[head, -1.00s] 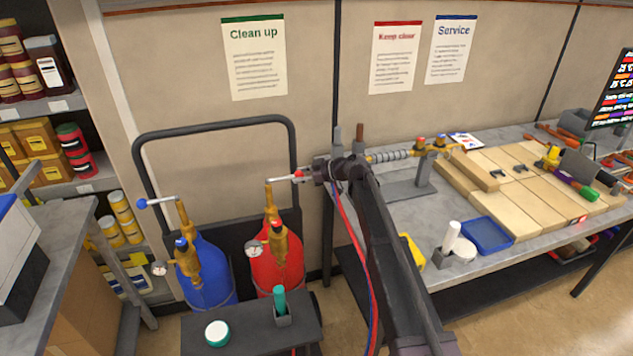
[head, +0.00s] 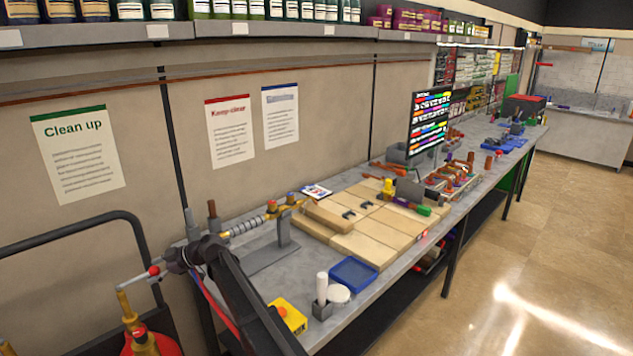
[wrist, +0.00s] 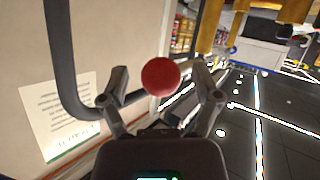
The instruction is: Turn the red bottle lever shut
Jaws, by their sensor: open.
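The red bottle (head: 158,347) shows only its top at the lower left of the head view, below its brass valve (head: 131,318). Its lever (head: 133,281) is a thin grey rod pointing right from the valve top, with a red ball (head: 154,270) at its end. My gripper (wrist: 160,76) is open around the red ball. In the wrist view the ball sits between the two fingers, with a gap visible on each side. In the head view my gripper (head: 172,264) is at the ball end of the lever, its fingers small and hard to make out.
A black trolley rail (head: 75,222) stands behind the bottle. A workbench (head: 270,290) stands to the right with a pipe fitting (head: 245,227), wooden boards (head: 370,225) and a blue tray (head: 353,273). Open floor (head: 530,270) lies further right.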

